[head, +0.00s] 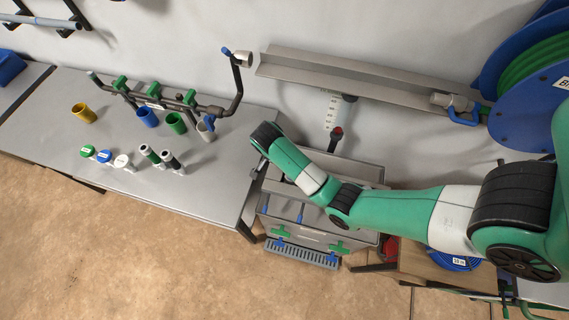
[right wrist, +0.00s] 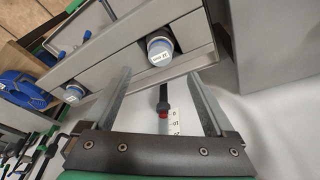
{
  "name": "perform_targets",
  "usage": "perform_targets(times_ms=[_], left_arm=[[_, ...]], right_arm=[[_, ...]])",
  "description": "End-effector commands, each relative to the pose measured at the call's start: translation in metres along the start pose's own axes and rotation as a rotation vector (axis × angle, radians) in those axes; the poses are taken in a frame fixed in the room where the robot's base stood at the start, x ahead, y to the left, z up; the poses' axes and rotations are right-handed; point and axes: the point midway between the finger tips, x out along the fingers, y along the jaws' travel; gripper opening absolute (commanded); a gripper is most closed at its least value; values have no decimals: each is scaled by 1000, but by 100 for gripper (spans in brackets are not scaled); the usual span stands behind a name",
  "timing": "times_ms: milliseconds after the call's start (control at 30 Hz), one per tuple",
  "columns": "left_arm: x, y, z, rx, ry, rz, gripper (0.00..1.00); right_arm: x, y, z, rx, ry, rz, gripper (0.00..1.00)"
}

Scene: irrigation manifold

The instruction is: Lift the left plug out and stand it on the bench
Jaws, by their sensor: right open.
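In the right wrist view, two plugs with white, labelled tops and blue collars sit in a grey metal box (right wrist: 112,57). One plug (right wrist: 160,50) is near the middle, and the other (right wrist: 73,93) is at the left. The wrist picture appears turned against the head view, so the middle plug seems to be the left one. My right gripper (right wrist: 160,76) is open and empty, with its fingers reaching toward the middle plug, apart from it. In the head view my right arm hides the plugs and the gripper. My left gripper is not in view.
The grey bench (head: 60,120) holds a pipe manifold (head: 160,100), coloured cups (head: 147,117), several caps (head: 104,156) and two dark-topped cylinders (head: 172,162). Its front left is clear. A wall rail (head: 350,80), a scale strip (head: 333,110) and a blue hose reel (head: 520,80) are at the back right.

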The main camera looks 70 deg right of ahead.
Motion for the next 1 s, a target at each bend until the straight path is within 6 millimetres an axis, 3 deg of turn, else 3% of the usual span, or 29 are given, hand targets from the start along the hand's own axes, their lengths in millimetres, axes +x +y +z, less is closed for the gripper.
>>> perform_targets(times_ms=[33,100,333,500,767,1000], left_arm=[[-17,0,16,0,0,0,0],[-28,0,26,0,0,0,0],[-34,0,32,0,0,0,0],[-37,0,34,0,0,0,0],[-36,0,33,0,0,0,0],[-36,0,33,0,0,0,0]], right_arm=[[23,0,3,1,0,0,89],[39,0,3,2,0,0,89],[73,0,1,1,1,3,89],[84,0,0,1,1,0,89],[85,0,0,1,1,-1,89],[85,0,0,1,1,-1,48]])
